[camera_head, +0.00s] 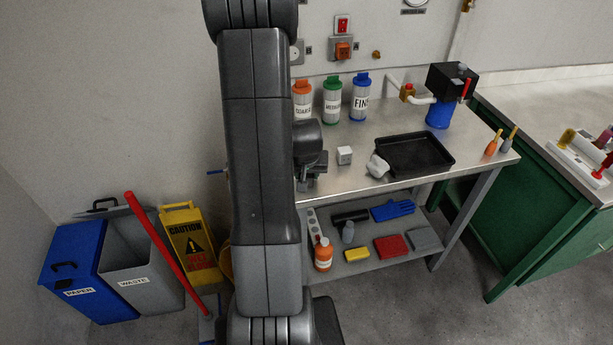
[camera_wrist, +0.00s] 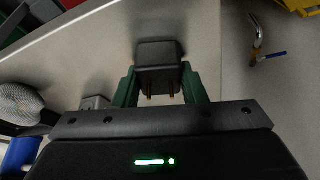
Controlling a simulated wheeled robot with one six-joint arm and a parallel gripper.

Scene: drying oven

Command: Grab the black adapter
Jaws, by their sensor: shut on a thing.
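In the wrist view, the black adapter (camera_wrist: 160,62) is a dark block with brass-coloured prongs pointing toward my wrist. My gripper (camera_wrist: 160,84) has its two green fingers on either side of the adapter, shut on it. The pale table surface lies behind the adapter; I cannot tell whether they touch. In the head view, my arm covers much of the middle, and my gripper (camera_head: 312,172) is only partly seen at the left end of the metal table. The adapter cannot be made out there.
On the metal table (camera_head: 350,131) are a white cube (camera_head: 344,155), a white crumpled item (camera_head: 377,166), a black tray (camera_head: 415,153) and three labelled bottles (camera_head: 331,99). A shelf below holds several cleaning items. Bins and a yellow caution sign (camera_head: 190,240) stand at the left.

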